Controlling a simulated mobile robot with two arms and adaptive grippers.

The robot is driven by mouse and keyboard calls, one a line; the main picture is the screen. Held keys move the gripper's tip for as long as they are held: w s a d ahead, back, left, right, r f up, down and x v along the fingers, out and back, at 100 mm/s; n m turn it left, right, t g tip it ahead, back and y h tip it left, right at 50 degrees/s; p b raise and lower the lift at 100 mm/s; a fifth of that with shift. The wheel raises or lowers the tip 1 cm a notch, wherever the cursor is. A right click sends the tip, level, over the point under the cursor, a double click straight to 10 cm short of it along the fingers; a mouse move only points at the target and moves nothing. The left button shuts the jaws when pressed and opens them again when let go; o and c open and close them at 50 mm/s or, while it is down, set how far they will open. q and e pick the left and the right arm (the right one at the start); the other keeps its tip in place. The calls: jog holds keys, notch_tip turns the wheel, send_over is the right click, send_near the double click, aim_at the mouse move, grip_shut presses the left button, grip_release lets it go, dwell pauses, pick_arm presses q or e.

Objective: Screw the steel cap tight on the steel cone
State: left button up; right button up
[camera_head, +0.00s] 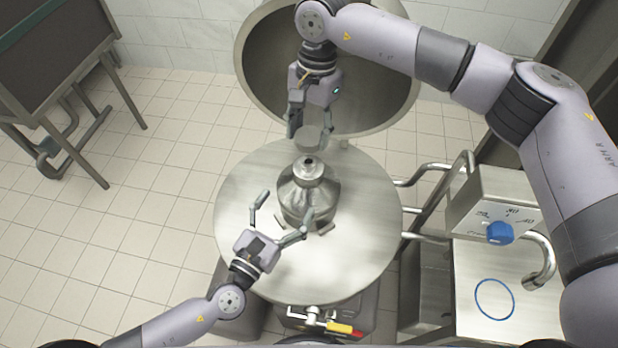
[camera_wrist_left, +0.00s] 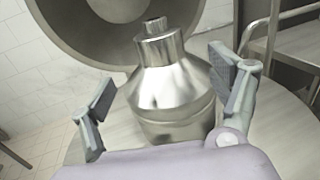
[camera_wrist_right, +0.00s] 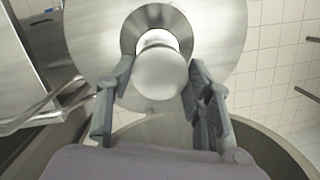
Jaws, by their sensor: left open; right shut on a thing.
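The steel cone (camera_head: 308,193) stands upright on a round steel table, its narrow neck on top. It also shows in the left wrist view (camera_wrist_left: 172,85), between and beyond the open fingers. My left gripper (camera_head: 284,207) is open and empty at the cone's near side. My right gripper (camera_head: 308,129) is shut on the steel cap (camera_head: 308,139), behind the neck in the head view. In the right wrist view the cap (camera_wrist_right: 160,73) sits between the fingertips and covers part of the cone (camera_wrist_right: 155,22). The cap appears apart from the neck.
The round steel table (camera_head: 370,235) has bare room around the cone. A large steel vessel (camera_head: 398,75) opens behind it. At the right stand a control box with a blue knob (camera_head: 499,233) and bent pipes. A valve with a red and yellow handle (camera_head: 340,328) is at the front.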

pick_arm(q)
jog(key=x, duration=1)
jog(key=shift+w+r, duration=0.1)
pick_arm(e)
jog(key=shift+s, duration=0.1)
pick_arm(q)
jog(key=c, duration=1.8)
pick_arm(e)
send_over(308, 163)
jog(key=f, duration=0.4)
jog(key=shift+w+d+f, duration=0.2)
jog(key=shift+f, duration=0.05)
pick_arm(q)
jog(key=shift+f, duration=0.2)
pick_arm(e)
jog(key=shift+f, duration=0.15)
jog(key=shift+f, duration=0.1)
jog(key=shift+f, duration=0.8)
